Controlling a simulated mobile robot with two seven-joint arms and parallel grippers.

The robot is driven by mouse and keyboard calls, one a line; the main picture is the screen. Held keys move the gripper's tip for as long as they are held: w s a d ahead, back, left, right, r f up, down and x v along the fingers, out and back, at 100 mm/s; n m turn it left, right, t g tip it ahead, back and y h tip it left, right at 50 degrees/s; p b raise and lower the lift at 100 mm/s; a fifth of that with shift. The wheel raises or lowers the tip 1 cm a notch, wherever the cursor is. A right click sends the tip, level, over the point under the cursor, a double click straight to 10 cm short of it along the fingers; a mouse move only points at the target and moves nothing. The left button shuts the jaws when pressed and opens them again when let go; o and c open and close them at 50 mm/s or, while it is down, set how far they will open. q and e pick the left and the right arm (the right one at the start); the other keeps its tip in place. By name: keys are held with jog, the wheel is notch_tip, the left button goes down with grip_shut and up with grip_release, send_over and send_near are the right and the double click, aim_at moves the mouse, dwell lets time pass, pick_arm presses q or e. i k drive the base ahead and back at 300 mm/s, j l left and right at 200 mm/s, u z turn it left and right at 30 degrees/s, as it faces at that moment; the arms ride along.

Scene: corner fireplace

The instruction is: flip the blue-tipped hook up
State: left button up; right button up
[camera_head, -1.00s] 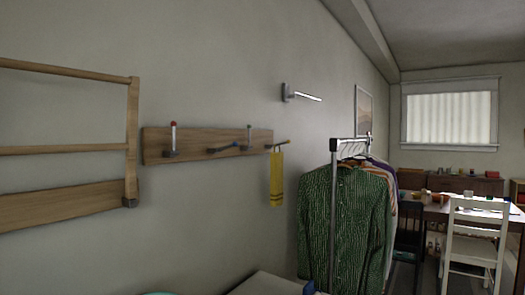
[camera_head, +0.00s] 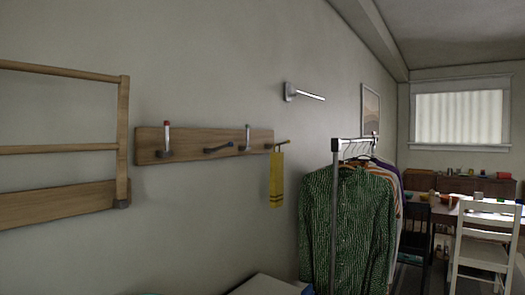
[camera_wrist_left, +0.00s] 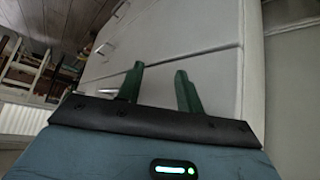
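A wooden hook rail (camera_head: 187,137) is fixed to the wall in the head view. The left hook has a red tip (camera_head: 167,124) and stands up. The second hook (camera_head: 218,149) is folded out, lying nearly level with its tip to the right. It looks dark bluish, but its tip colour is too small to be sure. The third hook (camera_head: 248,135) stands up with a greyish tip. The right hook (camera_head: 280,144) sticks out with a yellow towel (camera_head: 276,180) on it. My left gripper (camera_wrist_left: 159,69) is open and empty in the left wrist view, away from the rail. My right gripper is not in view.
A wooden wall rack (camera_head: 123,140) is left of the rail. A clothes rack with a green shirt (camera_head: 345,225) stands to the right. A metal wall arm (camera_head: 305,94) juts out above. A white drawer front (camera_wrist_left: 190,50) lies before my left gripper.

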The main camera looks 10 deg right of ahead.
aim_at(231, 143)
jog(key=l+u, duration=0.15)
jog(key=u, duration=0.75)
jog(key=l+u, duration=0.4)
jog(key=k+l+u, duration=0.15)
jog(key=l+u, duration=0.25)
jog(key=k+l+u, duration=0.15)
jog(key=l, duration=0.25)
jog(key=k+l+u, duration=0.2)
jog(key=k+l, duration=0.25)
jog(key=l, duration=0.15)
jog(key=k+l, duration=0.25)
jog(key=l, duration=0.2)
